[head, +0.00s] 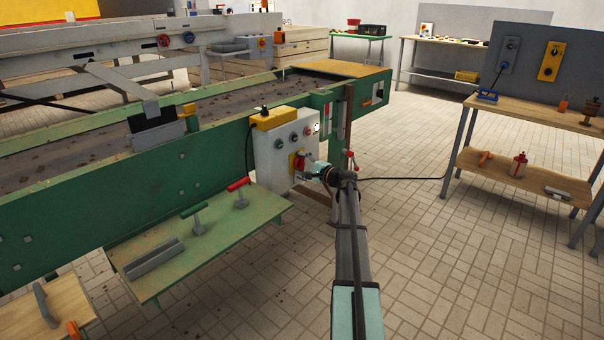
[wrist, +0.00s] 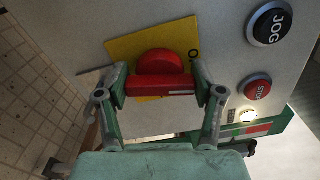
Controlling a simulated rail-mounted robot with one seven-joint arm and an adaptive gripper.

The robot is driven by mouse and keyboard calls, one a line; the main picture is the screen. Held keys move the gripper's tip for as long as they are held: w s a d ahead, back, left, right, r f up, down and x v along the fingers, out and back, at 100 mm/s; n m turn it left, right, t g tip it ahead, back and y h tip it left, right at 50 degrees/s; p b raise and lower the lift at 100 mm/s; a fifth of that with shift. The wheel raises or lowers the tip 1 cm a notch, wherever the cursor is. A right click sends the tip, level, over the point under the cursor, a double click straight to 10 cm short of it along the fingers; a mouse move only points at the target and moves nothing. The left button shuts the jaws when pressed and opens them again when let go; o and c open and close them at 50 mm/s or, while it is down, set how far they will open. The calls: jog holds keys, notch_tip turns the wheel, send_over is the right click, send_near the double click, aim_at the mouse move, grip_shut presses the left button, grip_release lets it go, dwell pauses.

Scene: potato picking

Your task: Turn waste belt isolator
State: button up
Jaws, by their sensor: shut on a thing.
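The isolator is a red rotary knob (wrist: 160,84) on a yellow plate (wrist: 122,48) on a light grey control box. In the wrist view its red grip bar lies across the picture, between my fingers. My gripper (wrist: 162,88) is shut on this bar, one finger at each end. In the head view the control box (head: 268,155) hangs on the green conveyor's side, and my gripper (head: 304,166) reaches its lower right front. The red isolator (head: 296,164) is partly hidden there by my gripper. Part of the plate's lettering is hidden.
A black JOG button (wrist: 269,25) and a red STOP button (wrist: 258,89) sit right of the knob. A lit lamp (wrist: 248,115) is below them. Tiled floor is open to the right.

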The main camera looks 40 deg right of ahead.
jog(key=shift+w+n+b, duration=0.1)
jog(key=shift+n+b, duration=1.2)
jog(key=shift+b, duration=0.05)
jog(key=o, duration=1.2)
jog(key=shift+c, duration=0.2)
